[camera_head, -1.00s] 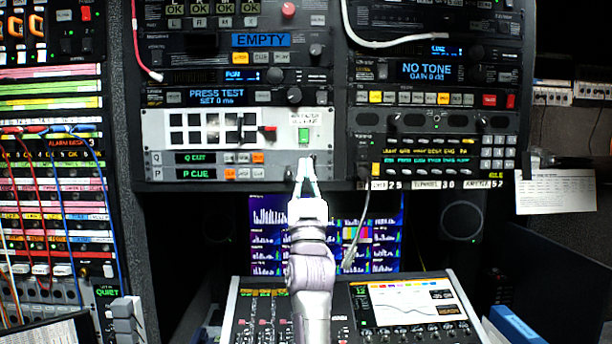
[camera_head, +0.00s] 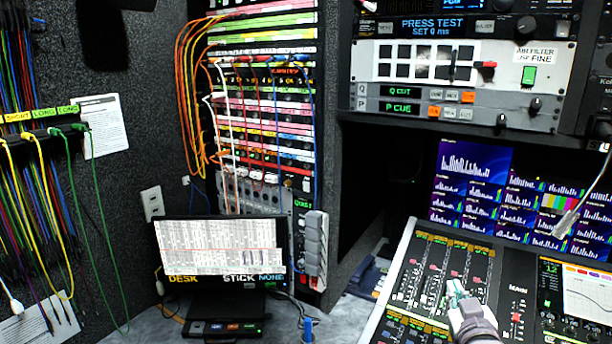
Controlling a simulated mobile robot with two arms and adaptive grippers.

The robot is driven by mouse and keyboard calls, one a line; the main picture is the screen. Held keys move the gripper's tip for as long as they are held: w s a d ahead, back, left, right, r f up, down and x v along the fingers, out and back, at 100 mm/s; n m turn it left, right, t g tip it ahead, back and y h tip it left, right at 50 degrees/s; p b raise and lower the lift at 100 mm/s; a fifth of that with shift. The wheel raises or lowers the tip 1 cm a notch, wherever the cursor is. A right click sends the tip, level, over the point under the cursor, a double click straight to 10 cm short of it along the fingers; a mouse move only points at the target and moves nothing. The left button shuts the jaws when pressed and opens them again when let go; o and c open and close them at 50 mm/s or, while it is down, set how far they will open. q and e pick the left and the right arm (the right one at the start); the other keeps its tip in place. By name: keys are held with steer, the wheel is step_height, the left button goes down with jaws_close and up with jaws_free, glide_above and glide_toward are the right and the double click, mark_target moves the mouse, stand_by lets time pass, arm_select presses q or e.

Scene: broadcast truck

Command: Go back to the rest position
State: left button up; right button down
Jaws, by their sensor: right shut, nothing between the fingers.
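My right gripper (camera_head: 456,292) shows at the lower right in the head view. Its fingers are closed and hold nothing. It is over the left part of the mixing console (camera_head: 408,275), in front of its faders; I cannot tell how far above the surface it is. My left gripper is out of view.
A small monitor (camera_head: 220,249) stands on the desk at the lower left. The patch bay (camera_head: 262,110) has several hanging cables. More cables hang on the left wall rack (camera_head: 40,140). A screen wall (camera_head: 480,195) is behind the console. A bare strip of desk (camera_head: 345,315) shows between.

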steer(key=s+a+f+g+y, duration=0.1)
steer(key=s+a+f+g, duration=0.2)
steer(key=s+f, duration=0.45)
steer(key=s+a+f+g+y, duration=0.1)
steer(key=s+a+f+g, duration=0.15)
steer(key=s+f, duration=0.45)
steer(key=s+a+f+n+g+y, duration=0.15)
steer(key=s+f+g, duration=0.3)
steer(key=s, duration=0.55)
steer(key=s+a+f+g, duration=0.3)
steer(key=s+f, duration=0.2)
steer(key=s, duration=0.5)
step_height(320, 180, down, 26)
steer(key=g+b, duration=0.2)
steer(key=s+d+f+b, duration=0.1)
steer(key=s+d+f, duration=0.2)
steer(key=s+f, duration=1.4)
steer(key=shift+s+f+g, duration=0.15)
steer(key=shift+f+g, duration=0.25)
steer(key=shift+f, duration=0.45)
